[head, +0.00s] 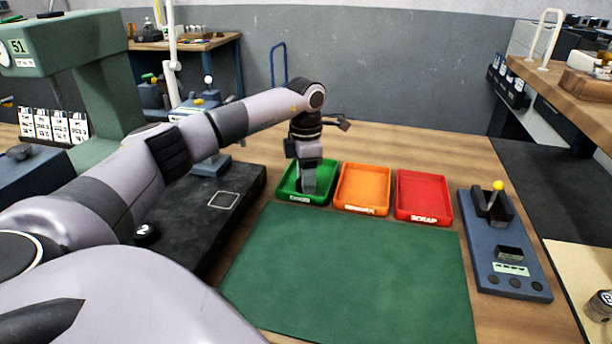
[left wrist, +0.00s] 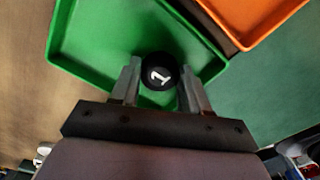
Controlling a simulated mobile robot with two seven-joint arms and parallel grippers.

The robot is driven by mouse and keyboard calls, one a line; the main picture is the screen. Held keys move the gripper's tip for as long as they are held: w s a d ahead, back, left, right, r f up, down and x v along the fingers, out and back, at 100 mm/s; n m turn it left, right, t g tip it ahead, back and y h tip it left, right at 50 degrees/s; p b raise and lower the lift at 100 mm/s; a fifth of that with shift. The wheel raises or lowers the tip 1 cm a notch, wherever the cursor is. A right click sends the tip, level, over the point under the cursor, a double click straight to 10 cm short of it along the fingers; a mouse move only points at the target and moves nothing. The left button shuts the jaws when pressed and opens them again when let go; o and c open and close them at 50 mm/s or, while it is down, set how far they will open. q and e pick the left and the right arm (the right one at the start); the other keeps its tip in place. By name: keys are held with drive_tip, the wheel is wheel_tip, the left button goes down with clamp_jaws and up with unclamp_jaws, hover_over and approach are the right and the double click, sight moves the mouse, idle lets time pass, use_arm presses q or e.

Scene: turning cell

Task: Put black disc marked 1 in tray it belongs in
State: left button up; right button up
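The black disc marked 1 (left wrist: 158,72) is between the fingertips of my left gripper (left wrist: 160,82) in the left wrist view, with a finger against each side. The gripper appears shut on it. In the head view my left gripper (head: 307,190) points down into the green tray (head: 321,199), and its fingertips are low inside the tray walls. Whether the disc touches the tray floor is hard to tell. The orange tray (head: 362,188) and the red tray (head: 424,195), labelled SCRAP, stand to the right of it. My right gripper is not in view.
A black ball-like piece with a white mark (head: 146,234) is at the dark slab (head: 222,199) on the left. A green mat (head: 350,270) lies clear in front of the trays. A blue lever box (head: 505,250) stands right, and a marked grey piece (head: 599,306) is at the far right.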

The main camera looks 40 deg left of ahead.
use_arm(q)
drive_tip(key=o, duration=0.4)
wheel_tip(320, 180, up, 12)
drive_tip(key=shift+r+b, duration=0.15)
drive_tip(key=shift+b, duration=0.15)
drive_tip(key=shift+s, duration=0.1)
idle(0.6)
